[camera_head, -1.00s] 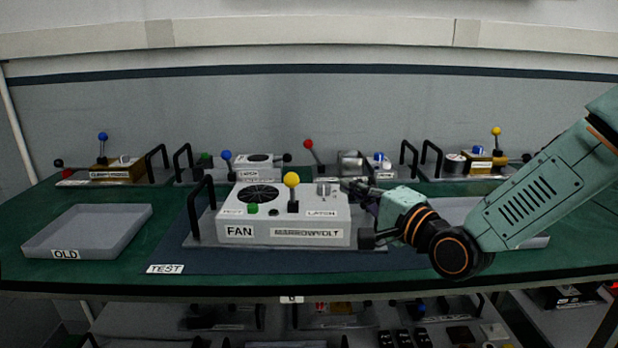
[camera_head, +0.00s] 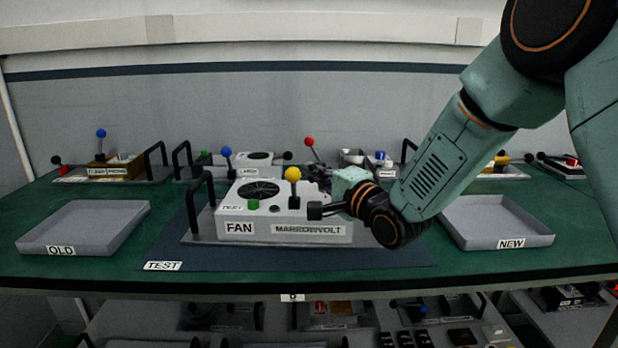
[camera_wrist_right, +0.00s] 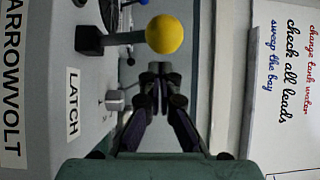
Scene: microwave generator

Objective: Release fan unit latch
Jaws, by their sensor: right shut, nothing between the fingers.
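The fan unit (camera_head: 287,229) is a pale box with a round black grille, a green button (camera_head: 253,204) and a yellow-balled lever (camera_head: 293,174). The lever stands upright. In the right wrist view, the LATCH label (camera_wrist_right: 73,103) lies beside a small silver knob (camera_wrist_right: 115,100), and the yellow ball (camera_wrist_right: 165,34) is past the fingertips. My right gripper (camera_wrist_right: 160,76) is shut and empty, over the unit's right part, to the right of the knob in the wrist view. I cannot tell whether it touches anything. In the head view, my right wrist hides the latch corner. My left gripper is not in view.
The unit sits on a dark TEST mat (camera_head: 205,259). An OLD tray (camera_head: 85,228) stands at left and a NEW tray (camera_head: 497,222) at right, both empty where visible. Several other lever units line the back. The unit's black handle (camera_head: 201,190) rises at its left.

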